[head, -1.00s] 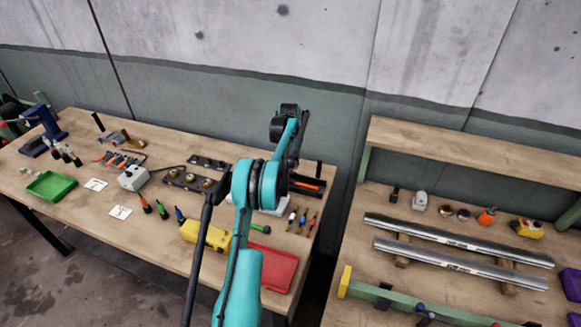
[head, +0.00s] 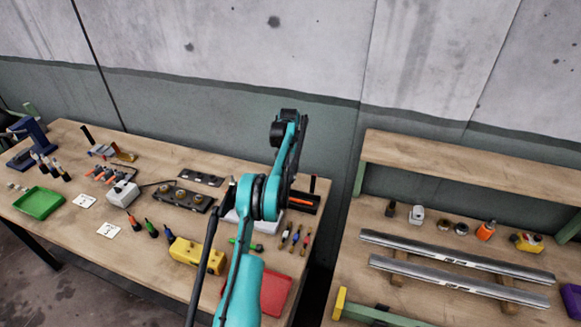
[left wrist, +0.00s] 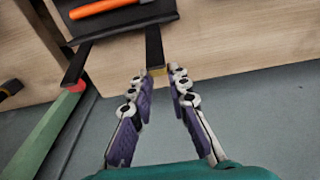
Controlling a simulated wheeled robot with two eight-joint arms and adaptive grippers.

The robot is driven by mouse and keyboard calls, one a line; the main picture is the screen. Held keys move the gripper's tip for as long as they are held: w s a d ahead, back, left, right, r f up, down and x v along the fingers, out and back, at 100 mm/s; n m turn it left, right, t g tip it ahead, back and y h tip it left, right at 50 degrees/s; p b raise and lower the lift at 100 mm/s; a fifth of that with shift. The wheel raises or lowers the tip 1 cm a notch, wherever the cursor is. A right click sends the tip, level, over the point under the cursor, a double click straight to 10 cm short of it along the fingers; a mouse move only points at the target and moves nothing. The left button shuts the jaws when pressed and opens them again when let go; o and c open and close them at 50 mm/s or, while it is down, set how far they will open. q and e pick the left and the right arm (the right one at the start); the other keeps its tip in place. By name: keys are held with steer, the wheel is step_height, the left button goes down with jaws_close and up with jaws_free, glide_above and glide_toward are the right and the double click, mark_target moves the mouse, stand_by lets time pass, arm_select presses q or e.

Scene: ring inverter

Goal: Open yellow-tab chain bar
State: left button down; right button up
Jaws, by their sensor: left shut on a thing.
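In the left wrist view a black bar (left wrist: 154,45) with a small yellow tab (left wrist: 157,71) at its end sticks out from a black tray (left wrist: 120,22). My left gripper (left wrist: 159,74), with purple-padded fingers, has its fingertips on either side of the yellow tab and is shut on it. A second black bar (left wrist: 77,63) lies to the left, its end near a red piece (left wrist: 78,86). In the head view the black tray (head: 304,207) with an orange item is partly behind my teal left arm. My left fingertips are hidden there. My right gripper is not in view.
The left bench holds a yellow box (head: 197,256), a red tray (head: 276,292), a green tray (head: 39,203) and small tools. The right bench has two metal rails (head: 457,258) and a raised shelf (head: 470,167). A wall stands close behind both benches.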

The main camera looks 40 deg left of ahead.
arm_select(q)
steer(key=shift+w+f, duration=0.1)
steer(key=shift+w, duration=0.3)
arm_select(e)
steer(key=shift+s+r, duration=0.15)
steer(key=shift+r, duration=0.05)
arm_select(q)
steer(key=c, duration=1.7)
jaws_free()
steer(key=shift+o, duration=1.3)
steer(key=shift+w+a+f, duration=0.1)
steer(key=shift+w+f, duration=0.15)
step_height(320, 180, up, 12)
steer(key=s, duration=0.1)
steer(key=shift+s+d, duration=0.15)
steer(key=shift+d, duration=0.05)
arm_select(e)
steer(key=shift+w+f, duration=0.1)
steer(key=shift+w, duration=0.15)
arm_select(q)
steer(key=shift+f, duration=0.15)
